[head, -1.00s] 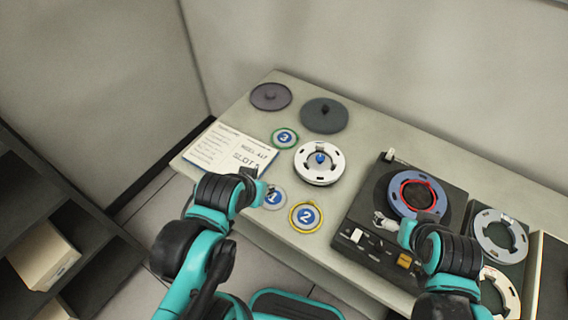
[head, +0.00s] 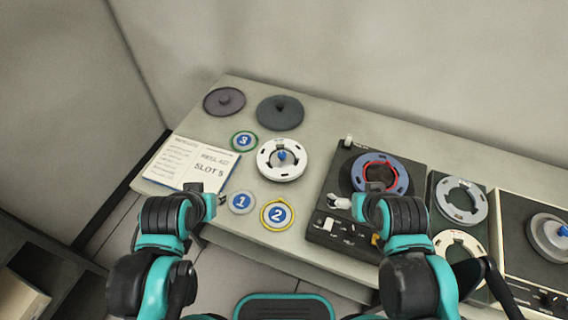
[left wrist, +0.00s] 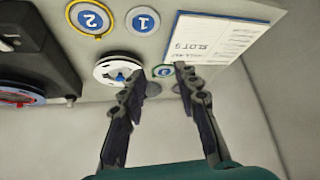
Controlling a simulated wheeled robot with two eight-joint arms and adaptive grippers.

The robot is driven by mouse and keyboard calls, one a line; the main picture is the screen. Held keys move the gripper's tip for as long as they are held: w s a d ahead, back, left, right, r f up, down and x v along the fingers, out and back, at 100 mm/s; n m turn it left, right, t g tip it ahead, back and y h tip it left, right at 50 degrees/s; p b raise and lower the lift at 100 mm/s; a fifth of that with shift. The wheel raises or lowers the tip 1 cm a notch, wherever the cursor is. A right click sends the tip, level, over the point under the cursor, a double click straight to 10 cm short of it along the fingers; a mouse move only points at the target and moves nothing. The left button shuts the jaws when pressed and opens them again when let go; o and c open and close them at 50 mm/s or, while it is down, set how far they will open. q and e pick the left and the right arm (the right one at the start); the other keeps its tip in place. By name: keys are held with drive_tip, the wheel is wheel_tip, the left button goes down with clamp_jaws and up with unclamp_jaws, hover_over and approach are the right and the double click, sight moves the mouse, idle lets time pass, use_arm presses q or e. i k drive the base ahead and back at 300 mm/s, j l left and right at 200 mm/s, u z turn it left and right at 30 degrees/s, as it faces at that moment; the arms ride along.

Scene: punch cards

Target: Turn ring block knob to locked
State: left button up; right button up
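A white ring-shaped block (head: 267,159) with a blue knob (head: 282,156) at its centre lies flat on the table. Both also show in the left wrist view, where the white ring (left wrist: 103,71) and its blue knob (left wrist: 121,77) lie left of my left fingers. The knob's lock marking is too small to read. My left gripper (left wrist: 160,72) is open and empty, its two fingers spread apart. In the head view it is at the table's front edge, left of disc 1. My right gripper (head: 368,192) is over the tape deck, its fingers mostly hidden by its wrist.
Numbered discs 1 (head: 241,202), 2 (head: 277,214) and 3 (head: 244,141) lie around the ring. A printed card (head: 185,165) is at left. Dark round lids (head: 280,112) are behind. The tape deck (head: 325,222) and more reels (head: 460,198) stand at right.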

sight(282, 155)
drive_tip(key=i+j+z, duration=0.15)
drive_tip(key=j+z, duration=0.2)
drive_tip(key=j, duration=0.2)
drive_tip(key=j+z, duration=0.35)
drive_tip(key=j, duration=0.2)
drive_tip(key=i, duration=0.05)
